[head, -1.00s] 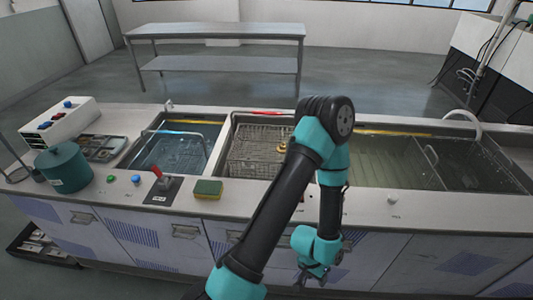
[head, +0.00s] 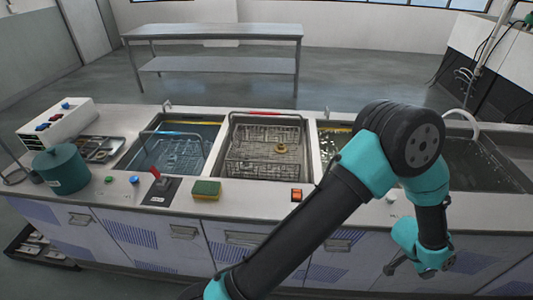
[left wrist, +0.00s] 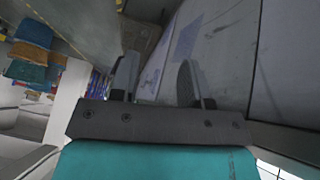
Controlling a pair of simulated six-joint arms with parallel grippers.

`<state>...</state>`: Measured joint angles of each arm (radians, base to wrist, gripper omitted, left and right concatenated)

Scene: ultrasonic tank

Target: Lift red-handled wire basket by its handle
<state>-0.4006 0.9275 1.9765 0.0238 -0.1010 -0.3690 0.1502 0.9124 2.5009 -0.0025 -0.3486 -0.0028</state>
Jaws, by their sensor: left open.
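The red-handled wire basket (head: 250,158) sits down in the middle tank, and its red handle (head: 262,114) lies along the tank's back edge. A small brass-coloured ring-shaped part (head: 281,149) is inside the basket. My left gripper (head: 392,267) hangs low in front of the counter, to the right of the basket and well apart from it. In the left wrist view, its two fingers (left wrist: 156,78) are apart with nothing between them, facing the cabinet fronts. My right gripper is not in view.
A left tank (head: 136,162) holds a blue-handled basket. My arm partly hides the right-hand tank (head: 480,160). A green-yellow sponge (head: 207,190), red lever (head: 155,173), orange-red switch (head: 297,195) and teal pot (head: 62,170) stand along the counter.

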